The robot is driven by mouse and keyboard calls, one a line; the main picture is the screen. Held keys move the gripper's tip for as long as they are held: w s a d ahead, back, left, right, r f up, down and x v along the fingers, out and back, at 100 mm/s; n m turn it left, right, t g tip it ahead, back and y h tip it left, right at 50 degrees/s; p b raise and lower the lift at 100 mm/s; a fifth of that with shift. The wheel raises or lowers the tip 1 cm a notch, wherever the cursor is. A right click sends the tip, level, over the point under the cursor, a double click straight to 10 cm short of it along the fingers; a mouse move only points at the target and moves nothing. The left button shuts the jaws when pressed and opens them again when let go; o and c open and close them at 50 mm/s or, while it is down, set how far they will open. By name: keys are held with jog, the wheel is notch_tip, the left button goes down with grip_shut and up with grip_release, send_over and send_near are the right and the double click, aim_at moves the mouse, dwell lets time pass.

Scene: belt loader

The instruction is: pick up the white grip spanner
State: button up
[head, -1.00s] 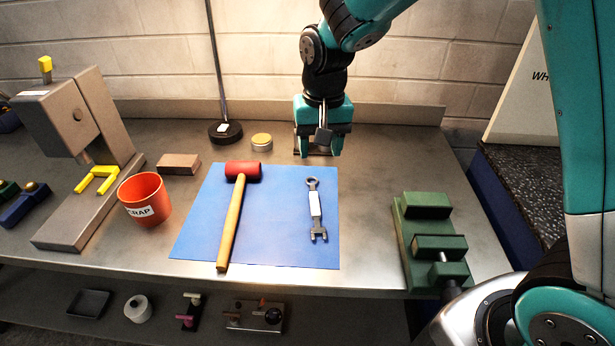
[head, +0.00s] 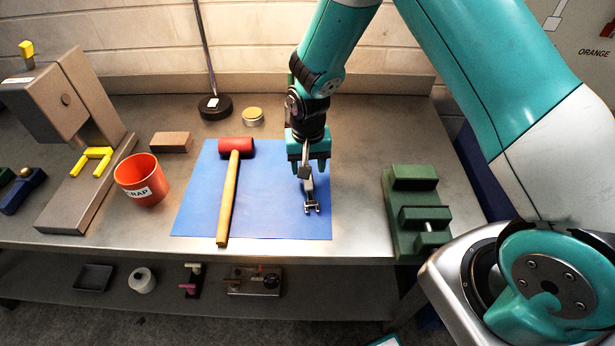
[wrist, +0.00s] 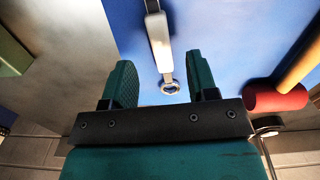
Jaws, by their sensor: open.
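The white grip spanner lies on the blue mat (head: 272,218). In the head view its open jaw end (head: 311,208) shows below my gripper (head: 309,168), which hides much of the rest. In the wrist view the spanner's white grip (wrist: 158,32) and ring end (wrist: 170,88) show against the blue mat. My gripper (wrist: 162,88) is open, with its two green fingers on either side of the ring end in that picture. I cannot tell the height of the fingertips above the spanner.
A red-headed mallet (head: 229,190) lies on the mat left of the spanner. A green vise (head: 412,210) stands to the right. An orange scrap cup (head: 141,180), a brown block (head: 171,142) and a round tin (head: 252,116) stand further left and behind.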

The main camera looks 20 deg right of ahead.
jog(key=shift+f+p, duration=0.75)
jog(key=shift+f, duration=1.35)
grip_shut()
jog(key=shift+r, duration=0.15)
notch_tip(320, 180, up, 20)
jog(key=b, duration=0.4)
